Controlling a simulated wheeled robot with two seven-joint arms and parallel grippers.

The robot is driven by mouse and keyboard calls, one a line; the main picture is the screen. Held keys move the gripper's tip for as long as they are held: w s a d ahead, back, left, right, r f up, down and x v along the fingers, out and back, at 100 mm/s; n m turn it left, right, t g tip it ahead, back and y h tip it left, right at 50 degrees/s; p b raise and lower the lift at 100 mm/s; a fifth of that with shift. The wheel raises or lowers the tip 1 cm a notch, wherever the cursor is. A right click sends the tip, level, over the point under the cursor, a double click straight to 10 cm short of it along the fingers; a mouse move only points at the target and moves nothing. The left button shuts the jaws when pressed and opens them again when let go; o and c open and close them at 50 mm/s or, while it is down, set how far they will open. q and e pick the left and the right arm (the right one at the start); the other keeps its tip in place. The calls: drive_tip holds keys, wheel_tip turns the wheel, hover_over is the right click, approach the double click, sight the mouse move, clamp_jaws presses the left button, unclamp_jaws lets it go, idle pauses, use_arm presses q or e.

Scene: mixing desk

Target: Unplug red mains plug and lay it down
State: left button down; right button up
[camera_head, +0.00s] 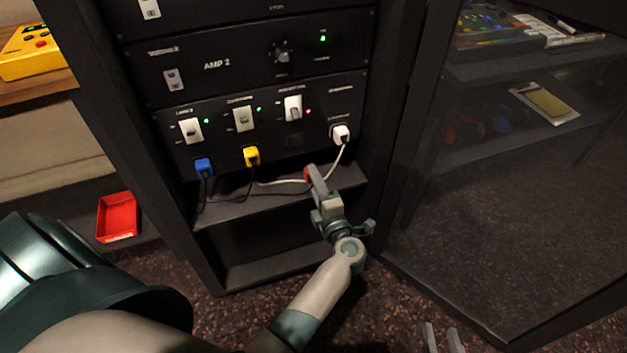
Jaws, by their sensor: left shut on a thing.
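The red mains plug (307,174) is between the fingertips of my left gripper (313,176), which is shut on it. The plug is mostly hidden by the fingers. It is out of the panel, below the third switch column, close over the rack shelf (240,206); I cannot tell whether it touches the shelf. Two grey fingertips of my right gripper (441,338) show at the bottom edge, apart and with nothing between them.
A blue plug (204,167), a yellow plug (252,156) and a white plug (341,133) sit in the power panel (165,150). Cables run across the shelf. A red tray (118,217) is at left. A dark glass door (490,200) stands open at right.

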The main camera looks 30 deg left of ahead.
use_arm(q)
drive_tip(key=shift+w+a, duration=0.15)
drive_tip(key=c, duration=1.2)
unclamp_jaws()
